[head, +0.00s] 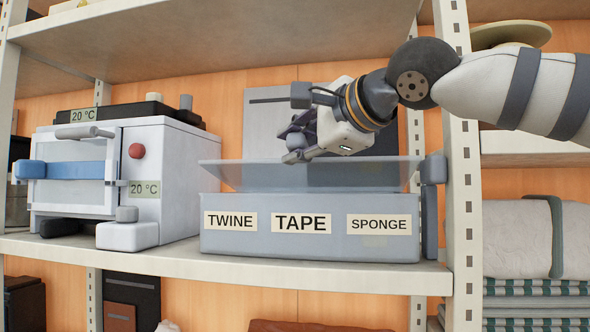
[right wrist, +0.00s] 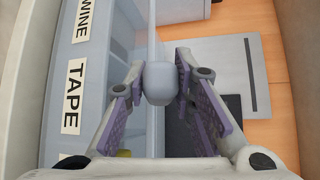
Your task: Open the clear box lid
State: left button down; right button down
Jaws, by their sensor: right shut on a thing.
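The clear box (head: 250,243) is a translucent grey bin on the middle shelf, with the labels TWINE, TAPE and SPONGE on its front. Its clear lid (head: 240,176) stands tilted up above the box, apart from the front rim. My right gripper (head: 294,154) reaches in from the right, over the lid. In the right wrist view its purple-padded fingers are closed on both sides of a rounded grey lid handle (right wrist: 160,83). The lid shows nearly edge-on behind the handle. The box contents are hard to make out. My left gripper is not in view.
A white oven-like unit (head: 180,170) with a blue handle stands left of the box. A grey panel (head: 268,112) leans on the orange back wall behind the box. A metal shelf post (head: 462,215) stands close on the right. An upper shelf (head: 210,35) lies above.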

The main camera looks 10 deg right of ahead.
jog(key=r, duration=0.1)
jog(key=w+r, duration=0.1)
jog(key=r+m+g, duration=0.1)
jog(key=shift+w+d+r, duration=0.2)
jog(key=shift+w+d, duration=0.1)
jog(key=shift+w, duration=0.05)
jog(key=shift+w+r+g, duration=0.2)
jog(key=shift+r+g, duration=0.15)
jog(key=shift+g, duration=0.15)
jog(key=c, duration=1.4)
grip_release()
jog(key=shift+o, duration=0.2)
jog(key=v, duration=1.2)
jog(key=shift+c, duration=0.5)
